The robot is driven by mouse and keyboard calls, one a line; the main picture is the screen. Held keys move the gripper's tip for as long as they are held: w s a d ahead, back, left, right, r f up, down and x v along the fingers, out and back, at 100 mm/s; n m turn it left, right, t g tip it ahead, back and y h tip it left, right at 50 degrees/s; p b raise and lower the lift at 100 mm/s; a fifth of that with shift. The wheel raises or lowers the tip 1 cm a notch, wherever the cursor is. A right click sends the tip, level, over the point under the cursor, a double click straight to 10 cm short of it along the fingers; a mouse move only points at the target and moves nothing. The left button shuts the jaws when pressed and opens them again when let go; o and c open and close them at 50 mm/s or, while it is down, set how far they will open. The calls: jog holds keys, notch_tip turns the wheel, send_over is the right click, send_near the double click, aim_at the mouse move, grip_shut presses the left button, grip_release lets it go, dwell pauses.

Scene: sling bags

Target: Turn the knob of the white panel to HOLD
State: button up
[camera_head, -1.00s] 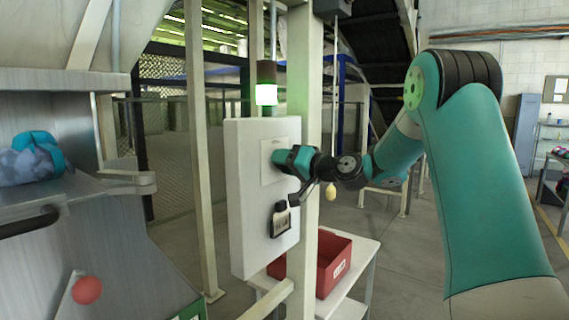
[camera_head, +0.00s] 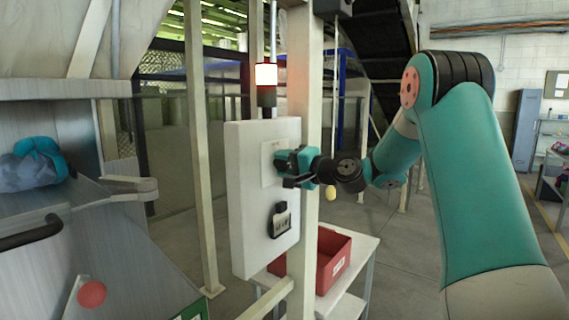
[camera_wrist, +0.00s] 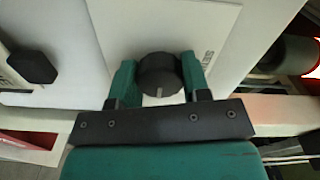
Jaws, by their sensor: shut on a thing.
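The white panel (camera_head: 250,235) stands upright on a cream post, left of centre in the head view. Its pale plate carries a round dark knob (camera_wrist: 161,80) with a light mark, seen in the wrist view. My gripper (camera_head: 280,163) is at the plate, its two teal fingers on either side of the knob and shut on it.
A signal lamp (camera_head: 266,76) above the panel glows red-orange. A red bin (camera_head: 335,262) stands on a white table behind the post. A metal machine with a red button (camera_head: 92,293) is at left.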

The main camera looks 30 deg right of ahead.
dwell(0.3)
jog(key=o, duration=0.9)
